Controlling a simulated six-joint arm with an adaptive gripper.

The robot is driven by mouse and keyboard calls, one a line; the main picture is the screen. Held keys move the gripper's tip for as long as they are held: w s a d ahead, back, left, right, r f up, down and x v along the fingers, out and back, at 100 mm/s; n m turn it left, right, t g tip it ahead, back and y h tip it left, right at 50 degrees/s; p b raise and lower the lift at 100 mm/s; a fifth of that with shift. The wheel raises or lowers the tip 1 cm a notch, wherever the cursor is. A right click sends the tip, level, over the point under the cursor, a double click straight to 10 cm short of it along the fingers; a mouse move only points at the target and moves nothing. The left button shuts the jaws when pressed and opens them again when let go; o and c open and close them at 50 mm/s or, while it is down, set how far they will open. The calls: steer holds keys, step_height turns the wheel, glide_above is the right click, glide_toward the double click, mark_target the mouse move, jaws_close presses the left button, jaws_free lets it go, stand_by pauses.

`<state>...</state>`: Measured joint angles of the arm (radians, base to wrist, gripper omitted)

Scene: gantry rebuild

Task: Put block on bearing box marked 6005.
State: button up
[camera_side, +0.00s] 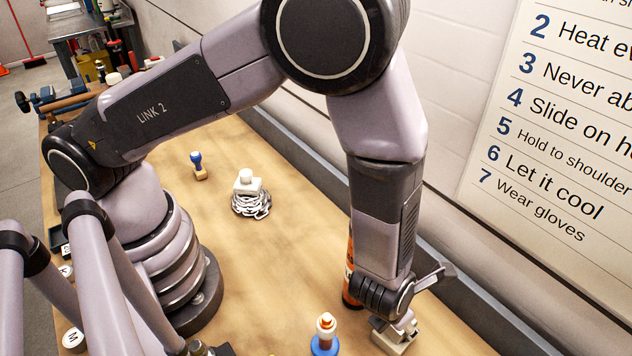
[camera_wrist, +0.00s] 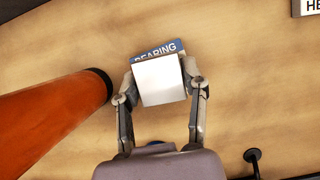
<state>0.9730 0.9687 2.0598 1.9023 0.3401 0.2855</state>
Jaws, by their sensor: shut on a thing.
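My gripper (camera_wrist: 158,90) is shut on a white block (camera_wrist: 160,80), with one finger on each side of it. A blue-labelled box (camera_wrist: 175,47) lies beyond the block in the wrist view, with "BEARING" partly readable. The block covers most of this box, and no number shows on it. I cannot tell whether the block touches the box. In the side view my gripper (camera_side: 402,322) is low at the bottom right, pointing down, with a pale blocky shape (camera_side: 392,342) under it. I cannot separate block from box there.
An orange-and-white piece on a blue base (camera_side: 326,335) stands nearby. A coiled chain with a white piece on it (camera_side: 250,203) and a blue-topped stamp (camera_side: 198,165) are farther back. The wall borders the bench.

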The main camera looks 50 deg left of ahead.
steer(key=o, duration=1.2)
steer(key=v, duration=1.2)
steer(key=shift+r, duration=0.15)
